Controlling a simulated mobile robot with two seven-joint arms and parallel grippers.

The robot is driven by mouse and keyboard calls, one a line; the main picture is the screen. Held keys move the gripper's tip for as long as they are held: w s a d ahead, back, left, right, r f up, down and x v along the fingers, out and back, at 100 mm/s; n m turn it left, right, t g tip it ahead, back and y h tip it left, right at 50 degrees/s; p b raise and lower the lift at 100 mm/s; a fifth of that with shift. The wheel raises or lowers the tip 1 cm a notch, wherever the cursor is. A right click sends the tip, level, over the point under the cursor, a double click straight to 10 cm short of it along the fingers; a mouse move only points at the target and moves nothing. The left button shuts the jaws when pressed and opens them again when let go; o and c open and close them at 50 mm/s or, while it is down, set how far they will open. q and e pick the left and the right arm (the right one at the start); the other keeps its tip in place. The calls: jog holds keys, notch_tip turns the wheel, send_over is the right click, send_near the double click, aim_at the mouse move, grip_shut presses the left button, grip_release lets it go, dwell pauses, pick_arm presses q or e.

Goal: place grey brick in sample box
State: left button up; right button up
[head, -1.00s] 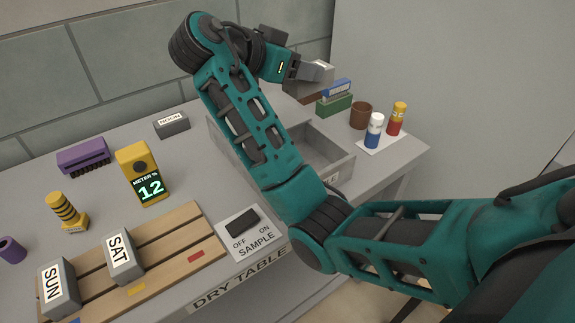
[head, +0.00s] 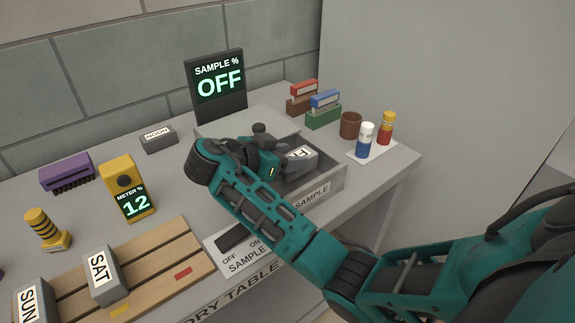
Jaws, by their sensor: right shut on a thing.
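The sample box (head: 337,182) is a grey open-topped box with a SAMPLE label on its front, standing right of the table's middle. My right gripper (head: 284,160) is shut on a grey brick (head: 304,155) with a white label, partly covered by the gripper. The brick is at the box opening, inside or just above it; whether it touches the floor of the box is hidden. My forearm covers the left part of the box. My left gripper is not in view.
A black SAMPLE % display (head: 218,86) reading OFF stands behind the box. A yellow meter (head: 128,188) reads 12. A brown cup (head: 350,125) and two bottles stand to the right.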

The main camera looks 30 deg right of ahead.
jog(key=shift+f, duration=1.05)
jog(key=shift+f, duration=0.1)
jog(key=o, duration=1.3)
